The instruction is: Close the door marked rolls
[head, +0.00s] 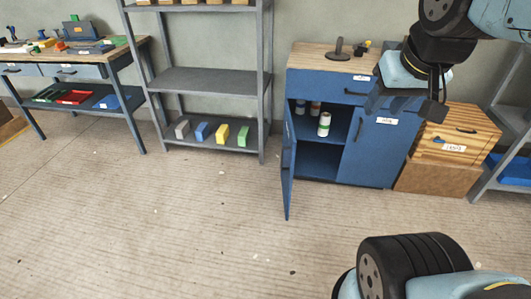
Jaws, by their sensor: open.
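The blue cabinet (328,87) stands against the wall right of centre. Its left door (289,165) stands wide open toward me, seen almost edge-on, and any label on its face is hidden. The right door (372,150) is shut and has a dark handle and a white label too small to read. White rolls or cans (324,124) stand on the shelf inside. My gripper (405,106) is open and empty at the upper right. In the picture it overlaps the cabinet's right part, well to the right of the open door; its distance from the cabinet is unclear.
A grey shelf rack (205,80) with coloured blocks stands left of the cabinet. A workbench (75,62) is farther left. A wooden drawer box (458,135) on a brown box stands at right, beside another shelf (515,125). The floor before the door is clear.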

